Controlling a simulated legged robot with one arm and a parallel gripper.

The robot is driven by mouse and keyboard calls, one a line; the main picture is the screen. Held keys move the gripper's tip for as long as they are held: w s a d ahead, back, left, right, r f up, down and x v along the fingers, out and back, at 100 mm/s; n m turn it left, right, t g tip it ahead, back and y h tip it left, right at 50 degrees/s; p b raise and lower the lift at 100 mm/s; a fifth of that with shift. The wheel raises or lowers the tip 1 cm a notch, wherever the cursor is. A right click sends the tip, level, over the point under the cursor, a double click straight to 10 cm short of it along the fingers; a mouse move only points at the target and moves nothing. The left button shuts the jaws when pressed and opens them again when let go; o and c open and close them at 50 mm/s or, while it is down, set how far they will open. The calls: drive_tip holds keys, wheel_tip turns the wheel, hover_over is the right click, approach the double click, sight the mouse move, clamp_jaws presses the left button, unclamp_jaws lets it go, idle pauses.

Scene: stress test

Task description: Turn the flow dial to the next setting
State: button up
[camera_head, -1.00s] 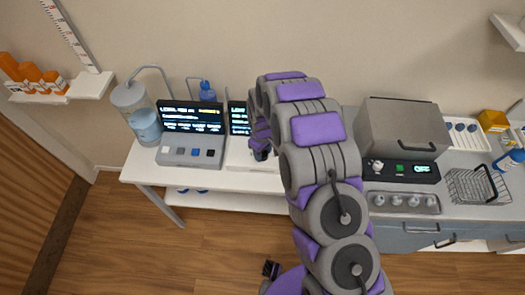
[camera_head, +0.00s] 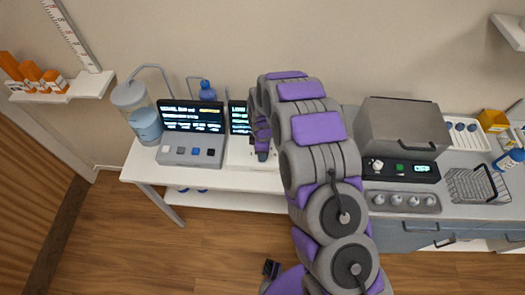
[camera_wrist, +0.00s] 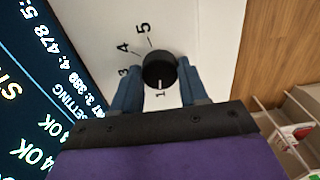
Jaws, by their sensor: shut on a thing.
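The flow dial (camera_wrist: 159,67) is a round black knob on a white panel in the wrist view. A white mark on its near edge points at the printed 1. The numbers 3, 4 and 5 run up its left side; a 2 is not visible. My gripper (camera_wrist: 161,82) has its two blue-grey fingers on either side of the knob and is shut on it. In the head view my gripper (camera_head: 262,156) is at the white panel (camera_head: 240,157) on the bench, and my arm largely covers that area; the dial cannot be made out there.
A lit screen (camera_wrist: 28,95) with settings text is left of the dial. In the head view a button console (camera_head: 190,156) and a clear cylinder (camera_head: 144,122) stand left. A grey box (camera_head: 403,125) and wire basket (camera_head: 478,186) stand right.

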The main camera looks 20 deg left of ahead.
drive_tip(key=shift+w, duration=0.1)
idle(0.4)
drive_tip(key=o, duration=1)
drive_tip(key=shift+a, duration=0.1)
drive_tip(key=shift+o, duration=0.2)
wheel_tip(320, 180, up, 17)
drive_tip(key=p, duration=0.1)
drive_tip(key=shift+r, duration=0.1)
